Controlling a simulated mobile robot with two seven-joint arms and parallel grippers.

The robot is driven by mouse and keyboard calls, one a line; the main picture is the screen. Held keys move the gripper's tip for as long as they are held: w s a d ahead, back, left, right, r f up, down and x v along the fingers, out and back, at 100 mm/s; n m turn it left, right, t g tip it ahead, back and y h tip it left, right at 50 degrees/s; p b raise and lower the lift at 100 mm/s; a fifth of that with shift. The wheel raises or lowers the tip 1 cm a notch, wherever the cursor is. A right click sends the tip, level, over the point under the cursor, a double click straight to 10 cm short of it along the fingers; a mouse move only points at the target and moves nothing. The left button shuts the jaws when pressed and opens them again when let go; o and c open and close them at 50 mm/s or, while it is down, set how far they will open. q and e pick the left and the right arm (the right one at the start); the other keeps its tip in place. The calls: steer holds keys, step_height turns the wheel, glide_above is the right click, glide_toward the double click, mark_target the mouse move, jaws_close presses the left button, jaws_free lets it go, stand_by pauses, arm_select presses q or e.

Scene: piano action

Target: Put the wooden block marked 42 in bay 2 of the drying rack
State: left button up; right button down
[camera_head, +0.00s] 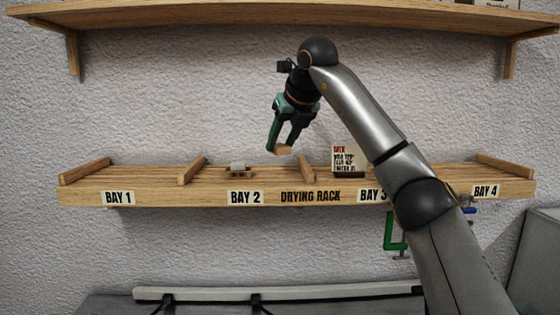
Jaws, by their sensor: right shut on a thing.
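My right gripper (281,140) hangs jaws-down above the drying rack (310,197). It is shut on a small light wooden block (279,150), which shows at its fingertips. No number can be read on the block. The block appears above the right part of bay 2, near the divider (306,168) between bays 2 and 3. Bay 2 has its label (245,198) on the front rail. A small grey and wooden object (238,170) sits in the middle of bay 2. My left gripper is not in view.
A printed card (348,160) on a dark base stands in bay 3. Another divider (191,169) separates bays 1 and 2. Bay 1 looks empty. A green clamp (393,233) hangs below the rack at the right. A wooden shelf (270,20) runs overhead.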

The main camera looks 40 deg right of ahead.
mark_target(281, 177)
steer(key=x, duration=0.2)
steer(key=shift+w+d+f, duration=0.15)
steer(key=shift+d+f, duration=0.15)
steer(key=shift+f, duration=0.05)
step_height(281, 177, down, 3)
steer(key=shift+w+d+f, duration=0.1)
steer(key=shift+w+d, duration=0.1)
steer(key=shift+a+f, duration=0.1)
steer(key=shift+f, duration=0.05)
steer(key=shift+f, duration=0.15)
steer(key=shift+c, duration=2.2)
jaws_free()
